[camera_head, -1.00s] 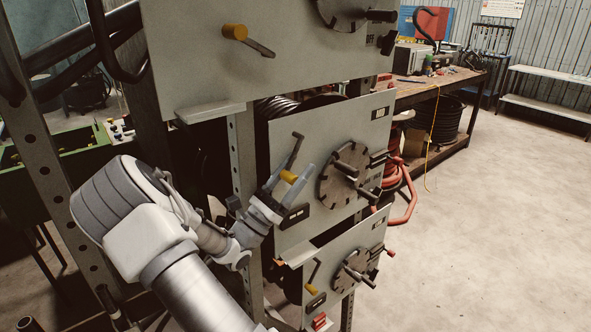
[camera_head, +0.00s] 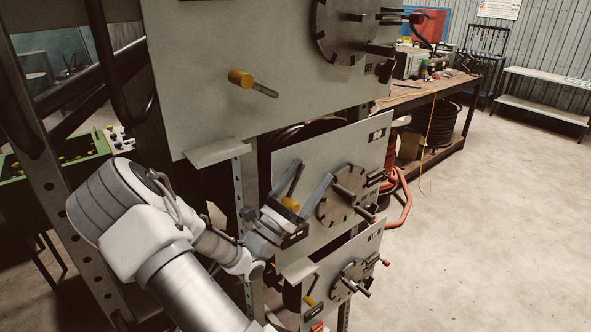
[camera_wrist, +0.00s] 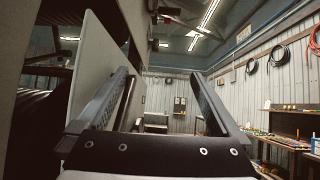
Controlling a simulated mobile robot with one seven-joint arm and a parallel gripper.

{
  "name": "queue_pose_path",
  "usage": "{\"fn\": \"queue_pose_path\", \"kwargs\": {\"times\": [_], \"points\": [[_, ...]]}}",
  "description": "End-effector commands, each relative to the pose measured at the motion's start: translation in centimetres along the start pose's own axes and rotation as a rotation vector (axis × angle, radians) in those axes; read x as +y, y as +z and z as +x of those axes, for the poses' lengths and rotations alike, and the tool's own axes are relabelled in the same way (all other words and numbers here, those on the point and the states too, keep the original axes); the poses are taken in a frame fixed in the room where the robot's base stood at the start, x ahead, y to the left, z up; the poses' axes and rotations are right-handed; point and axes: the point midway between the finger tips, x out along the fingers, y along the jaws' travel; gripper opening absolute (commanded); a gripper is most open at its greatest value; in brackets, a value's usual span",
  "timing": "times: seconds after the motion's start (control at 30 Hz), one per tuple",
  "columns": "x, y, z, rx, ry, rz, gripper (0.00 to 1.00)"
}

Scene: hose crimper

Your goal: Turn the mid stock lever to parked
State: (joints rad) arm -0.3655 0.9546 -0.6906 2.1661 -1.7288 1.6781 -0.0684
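The mid panel (camera_head: 349,143) carries the mid lever (camera_head: 296,183), a dark handle on a yellow hub (camera_head: 291,204). The handle points up and slightly right. My gripper (camera_head: 313,168) is open at the panel's left side, with one finger on each side of the handle. In the wrist view, my gripper (camera_wrist: 158,73) is spread wide. The dark lever handle (camera_wrist: 127,103) shows between the fingers, close to the left one. I cannot tell whether they touch.
A dark round disc (camera_head: 342,196) with protruding pegs is just right of my gripper. The upper panel (camera_head: 210,95) and its shelf lip (camera_head: 217,152) overhang it. The lower panel (camera_head: 370,250) has its own lever (camera_head: 312,287). Open floor (camera_head: 490,210) lies at the right.

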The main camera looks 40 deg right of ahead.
Motion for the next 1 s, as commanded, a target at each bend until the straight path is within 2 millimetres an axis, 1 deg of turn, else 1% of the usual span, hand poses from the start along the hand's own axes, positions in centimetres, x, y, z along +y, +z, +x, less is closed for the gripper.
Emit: {"fn": "queue_pose_path", "kwargs": {"times": [0.03,0.2,0.3,0.47,1.0], "points": [[-3.2,1.3,2.8,-0.035,-0.065,-0.04,0.65],[-5.7,1.9,4.6,-0.036,-0.067,-0.039,0.65],[-6.8,2.0,5.3,-0.036,-0.067,-0.039,0.65],[-7.6,2.1,5.8,-0.034,-0.064,-0.035,0.65],[-7.3,1.7,5.5,-0.028,-0.051,-0.028,0.65]]}}
